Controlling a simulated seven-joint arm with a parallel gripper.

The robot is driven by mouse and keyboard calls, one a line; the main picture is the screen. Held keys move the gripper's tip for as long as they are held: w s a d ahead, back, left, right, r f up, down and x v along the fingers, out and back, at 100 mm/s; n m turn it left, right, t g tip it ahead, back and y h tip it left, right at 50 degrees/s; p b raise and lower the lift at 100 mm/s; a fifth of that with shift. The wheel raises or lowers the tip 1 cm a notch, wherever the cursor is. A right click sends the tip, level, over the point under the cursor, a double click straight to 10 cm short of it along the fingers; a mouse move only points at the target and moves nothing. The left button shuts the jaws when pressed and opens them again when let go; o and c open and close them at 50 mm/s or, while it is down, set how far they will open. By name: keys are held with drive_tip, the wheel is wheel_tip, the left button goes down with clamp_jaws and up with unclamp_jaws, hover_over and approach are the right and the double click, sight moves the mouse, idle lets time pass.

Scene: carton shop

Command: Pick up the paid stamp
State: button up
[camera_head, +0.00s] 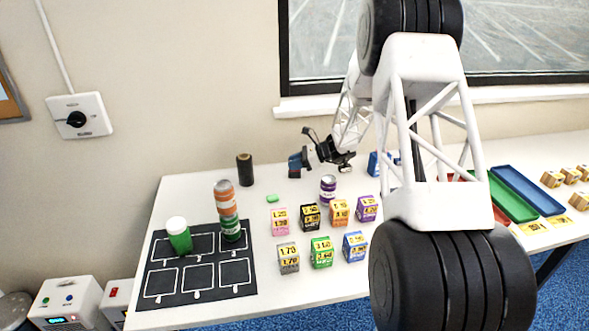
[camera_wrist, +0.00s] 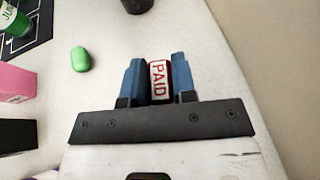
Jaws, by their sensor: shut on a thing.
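The paid stamp (camera_wrist: 160,82) shows in the wrist view as a small red block with a white label reading PAID. It sits between the two blue fingers of my gripper (camera_wrist: 158,66), which are shut on its sides. In the head view my gripper (camera_head: 298,160) is at the back of the white table, and a small dark red part of the stamp (camera_head: 294,174) shows under its fingers. I cannot tell whether the stamp touches the table.
A purple can (camera_head: 328,188) and several price-marked cartons (camera_head: 321,252) are in front. A black numbered mat (camera_head: 163,284) holds bottles. Green (camera_head: 512,204) and blue (camera_head: 535,198) trays lie right.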

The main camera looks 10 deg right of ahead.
drive_tip(key=shift+r, duration=0.1)
drive_tip(key=shift+r, duration=4.9)
